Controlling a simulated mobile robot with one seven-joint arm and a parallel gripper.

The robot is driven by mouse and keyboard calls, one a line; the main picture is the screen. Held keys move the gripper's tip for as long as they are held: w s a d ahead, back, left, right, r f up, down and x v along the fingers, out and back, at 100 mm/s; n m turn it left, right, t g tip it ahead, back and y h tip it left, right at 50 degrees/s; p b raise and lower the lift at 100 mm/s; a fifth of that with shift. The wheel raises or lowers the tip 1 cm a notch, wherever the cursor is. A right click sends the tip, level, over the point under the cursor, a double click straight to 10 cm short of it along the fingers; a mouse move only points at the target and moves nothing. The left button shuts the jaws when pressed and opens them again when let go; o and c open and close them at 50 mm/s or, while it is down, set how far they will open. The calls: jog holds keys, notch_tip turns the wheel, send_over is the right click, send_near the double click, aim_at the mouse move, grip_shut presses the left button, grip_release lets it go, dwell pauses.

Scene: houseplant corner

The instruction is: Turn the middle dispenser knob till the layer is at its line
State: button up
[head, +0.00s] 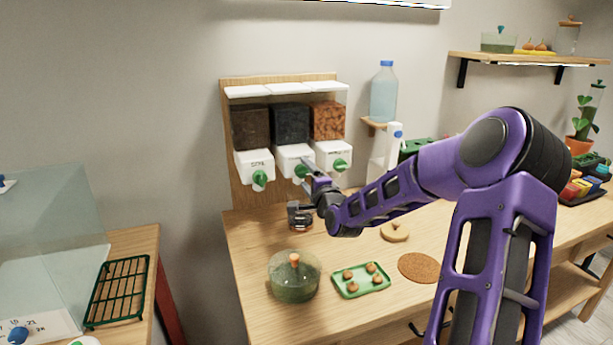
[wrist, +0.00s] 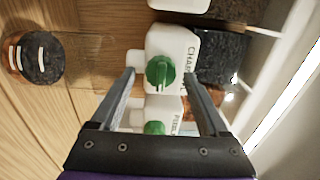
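The middle dispenser (head: 293,155) has a white front, a dark hopper and a green knob (head: 301,171). In the wrist view its label begins "CHAR", and its knob (wrist: 160,72) shows between my fingertips. My gripper (wrist: 159,78) is open, its two fingers apart on either side of the knob in the picture. I cannot tell whether they touch it. In the head view my gripper (head: 314,180) is in front of the middle dispenser. A glass jar (head: 300,216) stands on the table below; in the wrist view the jar (wrist: 18,58) shows a dark layer and white marks.
Left (head: 254,165) and right (head: 333,154) dispensers flank the middle one closely. On the table (head: 250,250) are a green terrarium (head: 294,280), a green tray (head: 347,291) and a cork mat (head: 419,268). A water bottle (head: 383,95) stands to the right.

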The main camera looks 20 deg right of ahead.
jog(key=s+p, duration=0.1)
jog(key=s, duration=1.6)
jog(key=shift+s+p, duration=0.25)
jog(key=shift+p, duration=0.1)
